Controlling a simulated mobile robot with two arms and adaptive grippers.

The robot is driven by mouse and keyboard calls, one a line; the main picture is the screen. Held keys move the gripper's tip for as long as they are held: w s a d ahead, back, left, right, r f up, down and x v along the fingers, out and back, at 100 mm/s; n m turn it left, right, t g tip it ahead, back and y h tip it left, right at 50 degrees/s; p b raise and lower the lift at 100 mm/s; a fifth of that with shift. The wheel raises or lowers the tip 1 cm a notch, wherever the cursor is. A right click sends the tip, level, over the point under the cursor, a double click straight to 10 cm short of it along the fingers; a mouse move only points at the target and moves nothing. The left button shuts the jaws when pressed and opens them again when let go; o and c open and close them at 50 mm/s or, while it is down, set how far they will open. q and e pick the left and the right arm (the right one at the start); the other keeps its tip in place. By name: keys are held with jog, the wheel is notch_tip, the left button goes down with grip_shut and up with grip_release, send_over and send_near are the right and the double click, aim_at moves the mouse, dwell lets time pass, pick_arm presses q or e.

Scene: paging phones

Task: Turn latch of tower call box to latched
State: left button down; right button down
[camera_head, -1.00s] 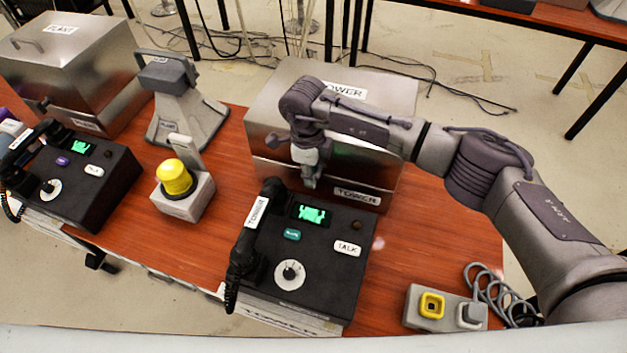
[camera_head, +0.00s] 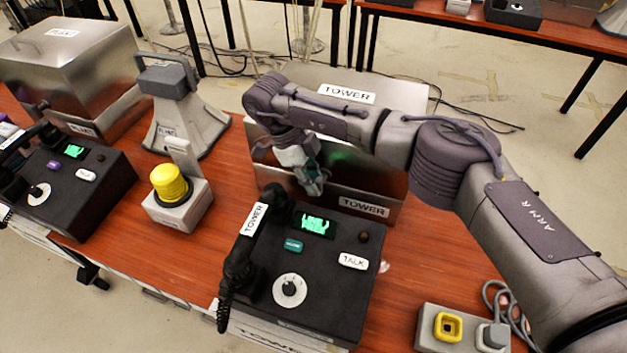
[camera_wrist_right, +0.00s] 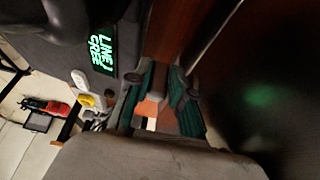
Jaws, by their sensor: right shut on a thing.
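The tower call box (camera_head: 375,178) is a silver metal box with TOWER labels, standing at the back of the table behind the black tower phone (camera_head: 325,275). In the wrist view its dark front face (camera_wrist_right: 265,95) fills the right side. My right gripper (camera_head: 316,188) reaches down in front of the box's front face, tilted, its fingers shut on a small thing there. This seems to be the latch, but it is hidden by the fingers and I cannot tell its angle. The gripper's green-padded fingers show in the wrist view (camera_wrist_right: 160,90). My left gripper is not in view.
The phone with its handset (camera_head: 245,248) stands close in front of my gripper.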

jog(key=c, duration=1.3)
grip_release()
jog(key=v, duration=1.2)
